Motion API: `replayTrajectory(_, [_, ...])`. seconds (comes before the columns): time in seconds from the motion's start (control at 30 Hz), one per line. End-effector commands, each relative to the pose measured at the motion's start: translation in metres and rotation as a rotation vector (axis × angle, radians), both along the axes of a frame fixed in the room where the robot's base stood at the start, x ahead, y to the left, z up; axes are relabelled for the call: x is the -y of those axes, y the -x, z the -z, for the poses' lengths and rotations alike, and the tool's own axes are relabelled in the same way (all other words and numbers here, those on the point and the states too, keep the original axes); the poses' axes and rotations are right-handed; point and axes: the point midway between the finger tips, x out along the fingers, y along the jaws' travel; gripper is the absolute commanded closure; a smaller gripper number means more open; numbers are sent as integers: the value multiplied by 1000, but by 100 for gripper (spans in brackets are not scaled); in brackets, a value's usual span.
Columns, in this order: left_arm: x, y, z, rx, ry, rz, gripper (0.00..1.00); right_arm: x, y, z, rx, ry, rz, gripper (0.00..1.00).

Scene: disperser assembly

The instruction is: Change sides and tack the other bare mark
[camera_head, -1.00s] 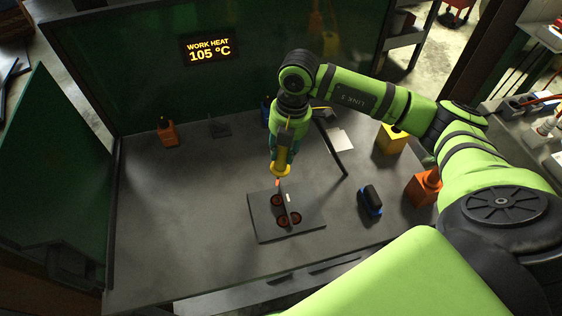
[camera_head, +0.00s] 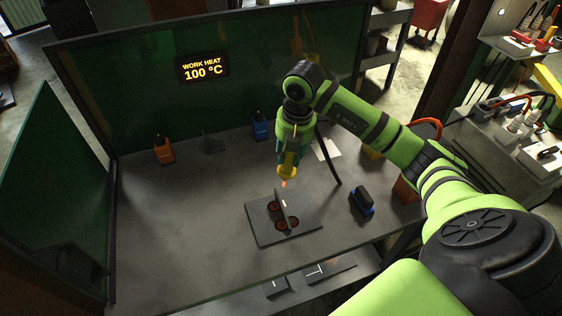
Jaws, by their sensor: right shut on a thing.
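My right gripper (camera_head: 289,152) is shut on a yellow welding torch (camera_head: 288,171) that points down, its tip glowing orange. The tip is just above the far end of a thin upright plate (camera_head: 286,207); no contact is visible. The upright plate stands on a dark flat base plate (camera_head: 258,232) on the bench. Red-ringed dark round marks show on the base plate: two on the left of the upright (camera_head: 273,207) and one on its right (camera_head: 292,222). Whether each mark is bare or tacked is too small to tell. My left gripper is out of view.
A green screen (camera_head: 120,90) with a sign (camera_head: 204,69) reading 100 °C backs the bench (camera_head: 180,230). An orange block (camera_head: 164,151) and blue block (camera_head: 260,127) stand near it. A black-and-blue brush-like object (camera_head: 362,202) lies right. The bench's left is clear.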

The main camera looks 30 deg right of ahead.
Motion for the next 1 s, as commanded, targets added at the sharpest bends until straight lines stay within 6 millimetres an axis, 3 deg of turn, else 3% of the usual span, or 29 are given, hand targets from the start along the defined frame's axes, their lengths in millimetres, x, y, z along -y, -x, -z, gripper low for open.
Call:
replayTrajectory(0.17, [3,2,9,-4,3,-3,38,1,0,10,1,0,1,100])
replayTrajectory(0.4, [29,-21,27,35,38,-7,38,0,-1,36,2,-2,0,100])
replayTrajectory(0.73, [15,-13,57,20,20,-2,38,1,-1,74,1,-1,2,100])
replayTrajectory(1.0, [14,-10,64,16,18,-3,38,1,-1,85,3,0,1,100])
